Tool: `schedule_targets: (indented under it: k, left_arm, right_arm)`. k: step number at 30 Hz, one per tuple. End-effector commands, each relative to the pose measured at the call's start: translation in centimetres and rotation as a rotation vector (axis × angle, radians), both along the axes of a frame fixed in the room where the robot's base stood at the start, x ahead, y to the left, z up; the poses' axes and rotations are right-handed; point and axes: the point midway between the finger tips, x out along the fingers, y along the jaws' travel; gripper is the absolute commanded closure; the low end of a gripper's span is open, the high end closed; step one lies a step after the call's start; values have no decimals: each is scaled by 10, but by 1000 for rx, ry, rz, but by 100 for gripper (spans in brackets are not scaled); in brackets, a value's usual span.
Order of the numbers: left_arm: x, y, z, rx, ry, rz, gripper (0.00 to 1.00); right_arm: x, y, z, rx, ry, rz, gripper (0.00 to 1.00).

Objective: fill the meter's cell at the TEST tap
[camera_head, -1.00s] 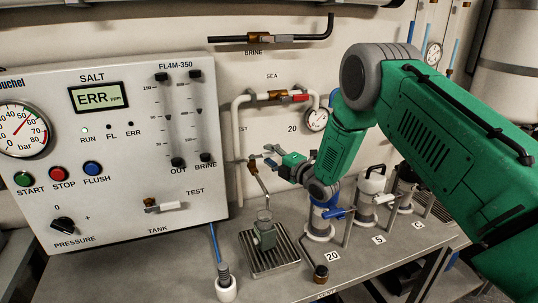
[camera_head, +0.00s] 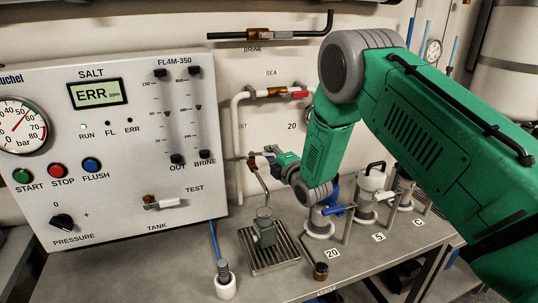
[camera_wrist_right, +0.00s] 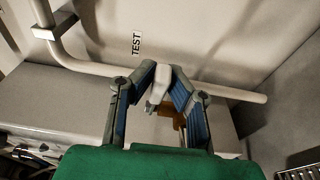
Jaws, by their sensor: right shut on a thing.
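The TEST tap (camera_head: 258,181) has a brass body and a thin spout slanting down over the meter. My right gripper (camera_head: 266,155) is at the tap, shut on its pale lever. In the right wrist view the lever (camera_wrist_right: 158,86) sits between the fingertips of my right gripper (camera_wrist_right: 162,76), with brass (camera_wrist_right: 178,118) just behind. The green-grey meter (camera_head: 264,236) stands upright on a slotted drip tray (camera_head: 285,262). Its clear cell (camera_head: 264,214) is on top, close under the spout end. I cannot tell whether water is flowing. My left gripper is out of view.
A white holder with a probe (camera_head: 225,284) and a small dark-capped item (camera_head: 320,271) are near the front. Filter housings (camera_head: 370,190) stand right, beyond my arm.

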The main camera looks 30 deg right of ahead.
Motion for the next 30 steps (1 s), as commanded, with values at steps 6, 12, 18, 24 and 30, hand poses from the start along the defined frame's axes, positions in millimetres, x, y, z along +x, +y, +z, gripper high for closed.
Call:
schedule_targets:
  k: [6, 12, 18, 24, 30]
  left_arm:
    - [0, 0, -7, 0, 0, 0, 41]
    - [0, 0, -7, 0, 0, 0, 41]
    - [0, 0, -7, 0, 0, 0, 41]
    - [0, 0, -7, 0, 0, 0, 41]
    - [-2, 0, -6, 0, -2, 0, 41]
  right_arm:
    - [-7, 6, -5, -2, 10, -116, 100]
    - [-9, 5, -6, -1, 14, -144, 100]
    - [-9, 6, -7, -1, 16, -142, 100]
    - [-9, 5, -5, -1, 11, -143, 68]
    - [-10, 5, -3, -1, 7, -144, 68]
